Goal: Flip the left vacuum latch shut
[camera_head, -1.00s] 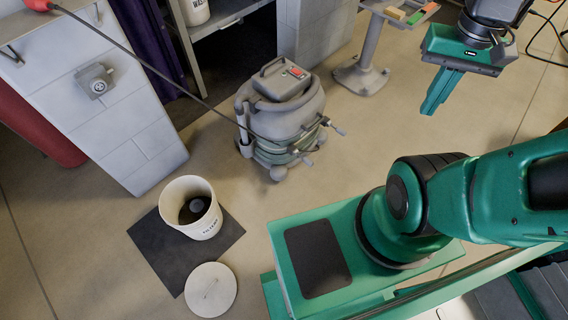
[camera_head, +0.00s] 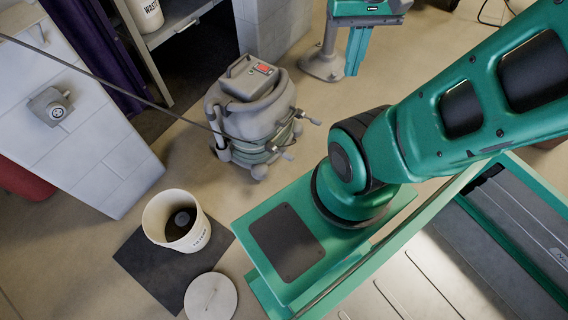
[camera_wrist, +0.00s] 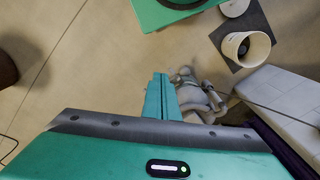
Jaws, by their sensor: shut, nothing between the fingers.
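The vacuum (camera_head: 250,115) is a grey canister with a red switch on top and a green hose coiled round its lower part. It stands upright on the floor in the head view. Two small light-tipped levers stick out on its right side, one higher (camera_head: 308,118) and one lower (camera_head: 281,152); which of them is the left latch I cannot tell. My gripper (camera_head: 354,52) is shut and empty, pointing down, to the right of the vacuum and apart from it. In the wrist view the shut fingers (camera_wrist: 157,98) partly hide the vacuum (camera_wrist: 197,98).
A white bucket (camera_head: 160,212) stands on a dark mat (camera_head: 150,272), with a round lid (camera_head: 211,298) beside it. A block wall with a socket (camera_head: 50,107) is at left.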

